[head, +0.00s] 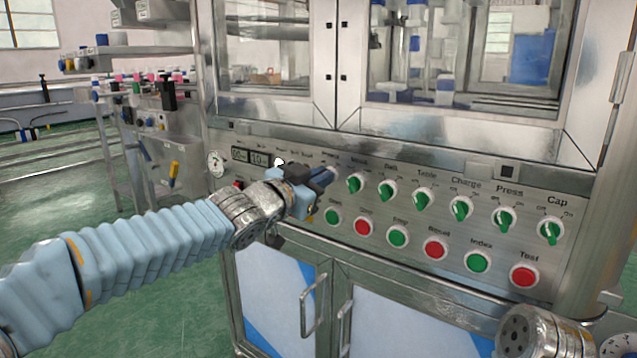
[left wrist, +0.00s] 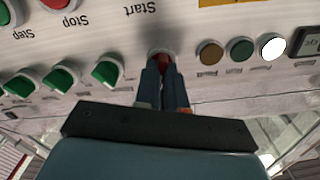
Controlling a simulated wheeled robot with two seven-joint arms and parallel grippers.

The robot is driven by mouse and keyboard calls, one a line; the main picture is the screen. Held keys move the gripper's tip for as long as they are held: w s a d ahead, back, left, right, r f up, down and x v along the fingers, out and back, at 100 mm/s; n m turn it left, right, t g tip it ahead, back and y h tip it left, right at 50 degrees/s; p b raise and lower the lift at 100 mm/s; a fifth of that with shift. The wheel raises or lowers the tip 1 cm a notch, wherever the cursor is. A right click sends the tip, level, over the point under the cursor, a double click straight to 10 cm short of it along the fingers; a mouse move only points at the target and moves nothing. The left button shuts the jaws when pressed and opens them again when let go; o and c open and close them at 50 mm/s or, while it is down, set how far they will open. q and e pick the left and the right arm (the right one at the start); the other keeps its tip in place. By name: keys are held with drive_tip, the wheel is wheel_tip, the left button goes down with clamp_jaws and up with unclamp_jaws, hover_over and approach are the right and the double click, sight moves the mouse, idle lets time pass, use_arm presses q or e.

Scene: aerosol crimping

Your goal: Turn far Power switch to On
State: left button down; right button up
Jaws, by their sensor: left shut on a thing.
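The far Power switch (left wrist: 160,50) is the knob at the left end of the switch row in the head view. Only a bit of its round base shows, since my fingers cover the knob and hide which way it points. My left gripper (head: 326,177) reaches the panel from the left and is shut on this switch; its dark blue fingertips (left wrist: 164,64) meet the panel there in the left wrist view. A white lamp (left wrist: 272,46) is bright beside dull green and brown lamps. My right gripper is not in view.
Several green switches run to the right, the nearest being one green knob (head: 355,184). A row of round buttons lies below, with a green Start button (head: 333,216) close under my left gripper. A gauge (head: 216,163) sits at the panel's left end.

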use_arm(q)
drive_tip(key=shift+f+m, duration=0.1)
drive_tip(key=shift+m, duration=1)
drive_tip(key=shift+b, duration=0.3)
drive_tip(key=c, duration=1.2)
unclamp_jaws()
drive_tip(key=p+v, duration=0.2)
drive_tip(key=v, duration=1.1)
drive_tip(key=shift+s+a, duration=0.25)
drive_tip(key=shift+s, duration=0.1)
